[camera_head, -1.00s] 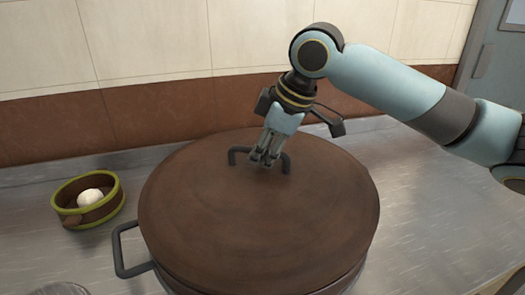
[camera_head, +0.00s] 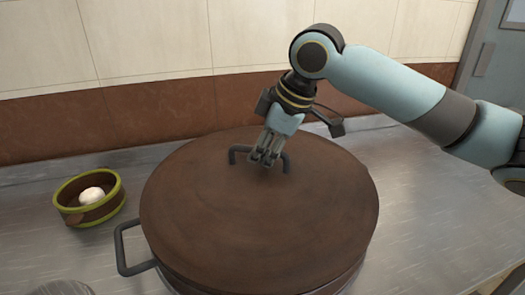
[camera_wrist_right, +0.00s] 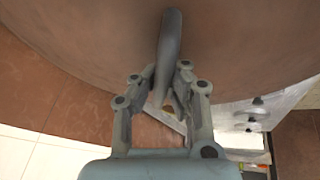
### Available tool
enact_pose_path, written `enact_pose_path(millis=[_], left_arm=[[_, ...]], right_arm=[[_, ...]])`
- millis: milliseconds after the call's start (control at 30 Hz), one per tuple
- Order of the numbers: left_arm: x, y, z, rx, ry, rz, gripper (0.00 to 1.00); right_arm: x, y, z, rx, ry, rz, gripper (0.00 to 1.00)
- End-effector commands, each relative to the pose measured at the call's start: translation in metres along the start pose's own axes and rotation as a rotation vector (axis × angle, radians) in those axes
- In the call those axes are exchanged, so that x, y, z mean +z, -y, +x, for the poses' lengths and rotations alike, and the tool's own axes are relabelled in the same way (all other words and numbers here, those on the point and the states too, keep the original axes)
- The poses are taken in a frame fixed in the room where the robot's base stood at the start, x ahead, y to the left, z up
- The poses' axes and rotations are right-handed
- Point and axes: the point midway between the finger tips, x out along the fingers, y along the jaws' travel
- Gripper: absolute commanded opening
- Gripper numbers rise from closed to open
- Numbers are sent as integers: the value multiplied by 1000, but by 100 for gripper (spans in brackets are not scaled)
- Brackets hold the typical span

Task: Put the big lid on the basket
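The big lid (camera_head: 260,225) is a round, brown disc with a dark bar handle. It lies over a large pot (camera_head: 125,268), whose grey side handle sticks out at left. My right gripper (camera_head: 265,160) is at the lid's handle, with its fingers on both sides of the bar and looking shut on it. The wrist view shows the handle (camera_wrist_right: 170,45) running between the fingertips of my right gripper (camera_wrist_right: 167,75). A small brown basket (camera_head: 72,219) with green rims stands at left, with a white round thing inside. My left gripper is not in view.
The metal counter (camera_head: 430,220) is clear to the right of the pot. A tiled wall (camera_head: 130,50) with a brown lower band stands behind. A grey round thing (camera_head: 62,289) is cut off at the bottom left.

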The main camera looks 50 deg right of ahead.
Motion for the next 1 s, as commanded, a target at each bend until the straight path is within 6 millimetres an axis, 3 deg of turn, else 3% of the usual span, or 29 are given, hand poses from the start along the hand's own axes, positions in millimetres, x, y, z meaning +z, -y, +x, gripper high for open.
enact_pose_path(millis=[867,1000], left_arm=[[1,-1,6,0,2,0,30],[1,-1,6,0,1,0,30]], right_arm=[[4,2,12,2,-2,-1,0],[4,2,12,2,-1,-1,17]])
